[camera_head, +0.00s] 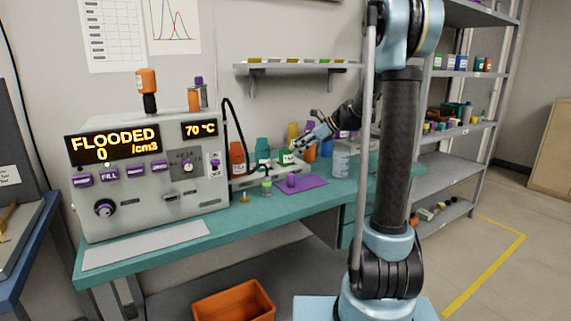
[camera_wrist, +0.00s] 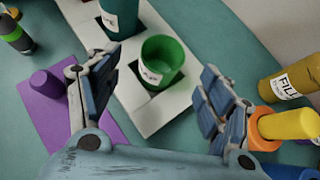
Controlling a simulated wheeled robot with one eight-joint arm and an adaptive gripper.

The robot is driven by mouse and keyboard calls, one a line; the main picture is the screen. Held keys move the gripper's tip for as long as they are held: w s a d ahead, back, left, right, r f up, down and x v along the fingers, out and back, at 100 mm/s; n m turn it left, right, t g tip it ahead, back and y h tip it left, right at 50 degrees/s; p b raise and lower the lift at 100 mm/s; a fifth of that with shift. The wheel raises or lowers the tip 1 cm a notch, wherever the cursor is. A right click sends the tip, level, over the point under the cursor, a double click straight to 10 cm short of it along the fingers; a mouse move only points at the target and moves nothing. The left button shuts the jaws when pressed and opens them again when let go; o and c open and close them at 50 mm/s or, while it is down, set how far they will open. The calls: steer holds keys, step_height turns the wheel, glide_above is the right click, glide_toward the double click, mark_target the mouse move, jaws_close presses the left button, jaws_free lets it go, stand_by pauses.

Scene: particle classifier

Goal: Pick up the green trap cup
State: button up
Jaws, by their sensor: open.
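The green trap cup (camera_wrist: 163,58) is an open-topped green cup with a white label, standing upright in a white holder (camera_wrist: 150,118) with dark square slots. In the head view the green cup (camera_head: 286,158) shows small on the bench, left of my gripper. My gripper (camera_wrist: 162,88) is open and empty in the wrist view. Its two fingers are spread left and right, with the cup between and a little beyond the tips in the picture. I cannot tell the height of the fingertips above the cup. In the head view my gripper (camera_head: 303,143) is partly lost among the bottles behind.
A teal bottle (camera_wrist: 120,18) stands in the holder beside the cup. Yellow containers (camera_wrist: 288,80) stand close to my right finger. The instrument reading "FLOODED" (camera_head: 140,190) fills the bench's left end.

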mark_target(289, 152)
steer(key=shift+x, duration=3.55)
steer(key=shift+w, duration=0.1)
steer(key=c, duration=1.2)
